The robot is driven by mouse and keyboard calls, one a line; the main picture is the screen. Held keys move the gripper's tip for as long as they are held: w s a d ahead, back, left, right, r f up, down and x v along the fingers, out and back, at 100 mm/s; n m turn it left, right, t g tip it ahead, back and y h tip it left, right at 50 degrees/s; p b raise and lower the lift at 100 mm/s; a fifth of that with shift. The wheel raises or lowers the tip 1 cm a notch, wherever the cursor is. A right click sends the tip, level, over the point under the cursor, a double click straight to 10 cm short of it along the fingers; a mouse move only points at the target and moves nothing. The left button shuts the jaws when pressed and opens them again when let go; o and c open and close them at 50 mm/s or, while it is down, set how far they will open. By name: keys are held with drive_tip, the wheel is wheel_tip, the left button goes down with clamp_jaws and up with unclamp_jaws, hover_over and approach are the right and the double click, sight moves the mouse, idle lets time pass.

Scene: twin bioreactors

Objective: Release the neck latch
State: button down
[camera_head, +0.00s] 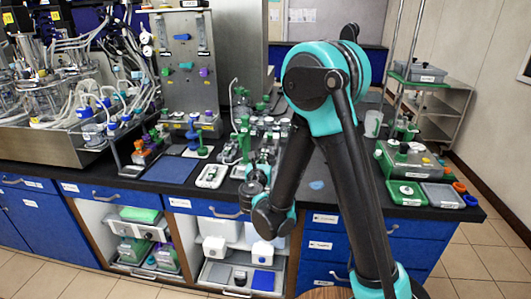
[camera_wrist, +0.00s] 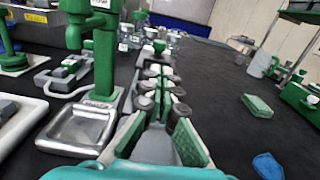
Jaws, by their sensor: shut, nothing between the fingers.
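I cannot clearly pick out a neck latch in either view. In the wrist view, a green upright stand (camera_wrist: 103,65) with a side arm and a small label rises behind a shallow silver tray (camera_wrist: 80,128), left of my gripper. My gripper (camera_wrist: 157,75) reaches forward from the bottom middle of the wrist view, low over the dark bench, with its fingers shut and empty. It points toward a cluster of small glass and green-topped items. In the head view, my gripper's end is small among the bench items and partly lost against them.
The black bench (camera_wrist: 230,140) has a green block (camera_wrist: 257,106) and a blue piece (camera_wrist: 268,166) on the right. A grey tray with blocks (camera_wrist: 62,75) lies left. In the head view, bioreactor vessels (camera_head: 45,95) stand left and a green-based scale (camera_head: 408,160) right.

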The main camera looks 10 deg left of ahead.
sight(269, 140)
drive_tip(key=w, duration=1.2)
drive_tip(key=shift+d, duration=0.25)
drive_tip(key=w, duration=0.5)
drive_tip(key=shift+w+d, duration=0.1)
drive_tip(key=shift+w, duration=0.2)
drive_tip(key=shift+s, duration=0.1)
